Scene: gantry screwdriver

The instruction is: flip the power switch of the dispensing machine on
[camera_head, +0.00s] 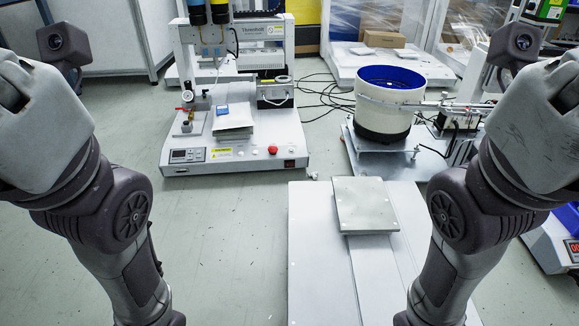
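The dispensing machine (240,155) stands on the floor at upper left of centre. It has a white base, a gantry frame above and a labelled head. Its front panel carries a small display (187,156), a yellow label, a red round button (272,149) and a small dark switch (289,163) near the right end, which looks like the power switch. It is too small to tell its position. My arms come in at both sides and run down past the bottom edge. Both grippers are out of the picture, well apart from the machine as far as shows.
A white bowl feeder (388,100) with a blue inside stands right of the machine. A pale platform with a grey plate (364,204) lies in front, between my arms. Black cables (325,95) lie on the floor behind. The floor left of the platform is clear.

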